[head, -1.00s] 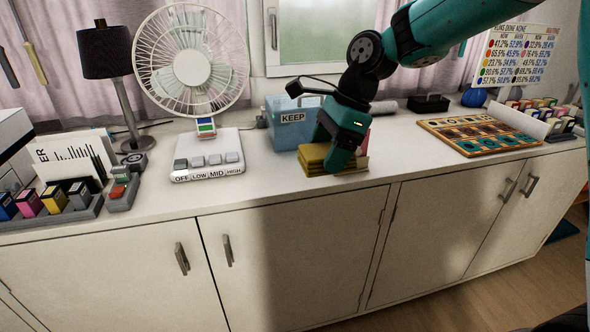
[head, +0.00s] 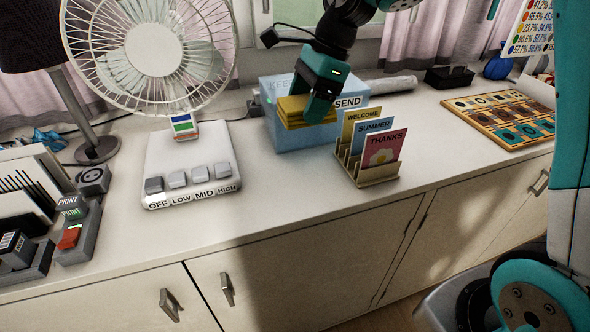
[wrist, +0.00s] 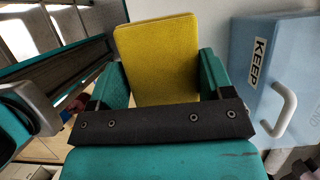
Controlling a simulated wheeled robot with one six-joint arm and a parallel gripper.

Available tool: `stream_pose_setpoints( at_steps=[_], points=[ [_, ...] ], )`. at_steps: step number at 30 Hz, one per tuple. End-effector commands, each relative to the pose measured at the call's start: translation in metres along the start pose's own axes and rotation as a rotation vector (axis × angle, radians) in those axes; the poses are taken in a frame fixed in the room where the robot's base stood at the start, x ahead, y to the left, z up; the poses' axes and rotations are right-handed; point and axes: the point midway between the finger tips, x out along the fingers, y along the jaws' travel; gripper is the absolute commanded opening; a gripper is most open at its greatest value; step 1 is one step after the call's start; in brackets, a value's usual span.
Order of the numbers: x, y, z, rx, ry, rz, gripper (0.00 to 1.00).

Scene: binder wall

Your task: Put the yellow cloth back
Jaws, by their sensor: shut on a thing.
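The yellow cloth (head: 304,110) is a folded, flat stack. My gripper (head: 322,112) is shut on it and holds it up in front of the blue box. In the wrist view the yellow cloth (wrist: 157,58) stands between the two teal fingers (wrist: 160,88). The cloth hides part of the box in the head view. Whether the cloth touches the box, I cannot tell.
The light blue box (head: 300,146) has KEEP and SEND labels; its KEEP side and a white handle show in the wrist view (wrist: 262,80). A card rack (head: 378,174) stands right of it. The fan (head: 190,165) is left. An orange tray (head: 505,118) lies right.

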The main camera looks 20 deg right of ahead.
Motion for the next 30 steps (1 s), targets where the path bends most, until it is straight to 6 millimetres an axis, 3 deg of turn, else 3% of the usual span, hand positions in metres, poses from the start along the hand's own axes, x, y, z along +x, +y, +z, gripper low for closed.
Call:
stream_pose_setpoints(
  at_steps=[5,19,30],
  points=[
    [0.013,0.001,-0.007,0.004,0.0,0.004,0.48],
    [0.127,0.001,-0.052,0.002,0.0,0.007,0.48],
    [0.169,0.001,-0.069,0.0,0.001,0.005,0.48]
  ],
)
